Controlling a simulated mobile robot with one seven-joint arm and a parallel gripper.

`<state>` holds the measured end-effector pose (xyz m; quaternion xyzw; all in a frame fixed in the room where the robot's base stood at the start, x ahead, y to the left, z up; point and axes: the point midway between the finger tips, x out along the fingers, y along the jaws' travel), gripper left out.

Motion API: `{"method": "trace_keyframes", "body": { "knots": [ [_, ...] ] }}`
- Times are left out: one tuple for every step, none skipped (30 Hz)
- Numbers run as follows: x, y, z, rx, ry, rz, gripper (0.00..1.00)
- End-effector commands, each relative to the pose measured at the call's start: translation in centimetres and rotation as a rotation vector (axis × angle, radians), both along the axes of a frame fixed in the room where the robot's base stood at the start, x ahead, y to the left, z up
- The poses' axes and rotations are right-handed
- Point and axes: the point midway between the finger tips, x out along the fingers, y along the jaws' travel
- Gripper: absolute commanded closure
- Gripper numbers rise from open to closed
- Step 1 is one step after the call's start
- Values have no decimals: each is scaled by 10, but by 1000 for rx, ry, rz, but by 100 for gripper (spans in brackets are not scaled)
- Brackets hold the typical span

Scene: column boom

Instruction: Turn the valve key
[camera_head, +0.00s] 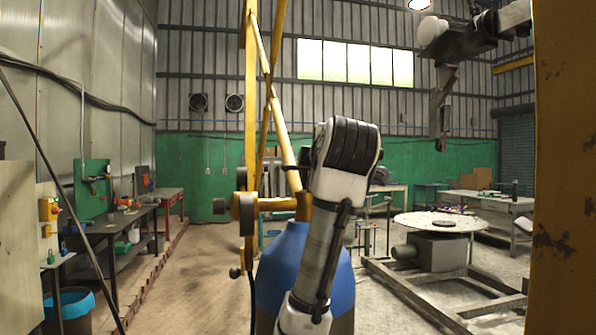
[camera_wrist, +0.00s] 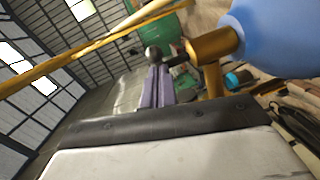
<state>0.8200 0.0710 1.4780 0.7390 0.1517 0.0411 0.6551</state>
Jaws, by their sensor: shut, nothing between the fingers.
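A blue cylinder (camera_head: 290,265) stands behind my arm in the head view. Its brass-yellow valve (camera_head: 303,205) has a side outlet ending in a dark disc. A small dark bar (camera_head: 289,167), apparently the valve key, shows above the valve, partly hidden by my arm. In the wrist view, the valve (camera_wrist: 212,45) and cylinder (camera_wrist: 275,35) are at upper right, with the dark key (camera_wrist: 178,60) on the valve's end. My gripper (camera_wrist: 158,70) is shut and empty, its purple-grey fingertips beside the key. I cannot tell whether they touch it. My arm hides the gripper in the head view.
A yellow boom frame (camera_head: 250,120) rises close to the valve. A round turntable (camera_head: 440,222) on rails stands right. A workbench (camera_head: 125,222) and blue-rimmed bin (camera_head: 69,305) stand left. The floor (camera_head: 195,265) left of the cylinder is clear.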

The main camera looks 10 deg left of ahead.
Motion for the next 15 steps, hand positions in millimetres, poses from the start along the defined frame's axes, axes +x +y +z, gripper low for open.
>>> {"method": "trace_keyframes", "body": {
  "knots": [
    [2, -5, 0, -4, 1, -9, 100],
    [3, -6, 0, -4, 2, -11, 100],
    [5, -8, 0, -3, 2, -11, 100],
    [6, -10, 0, -3, 2, -11, 100],
    [7, -11, 0, -3, 2, -11, 100],
    [9, -13, 0, -2, 2, -13, 100],
    [10, -14, 0, -2, 2, -12, 100],
    [11, -16, 0, -3, 2, -12, 100],
    [13, -17, 0, -2, 2, -12, 100],
    [14, -18, 0, -2, 2, -13, 100],
    [15, -19, 1, -2, 1, -13, 100],
    [17, -21, 1, -2, 1, -13, 100],
    [18, -22, 1, -1, 1, -13, 100],
    [19, -23, 1, -1, 2, -13, 100],
    [20, -24, 1, -2, 1, -13, 100]
  ]
}}
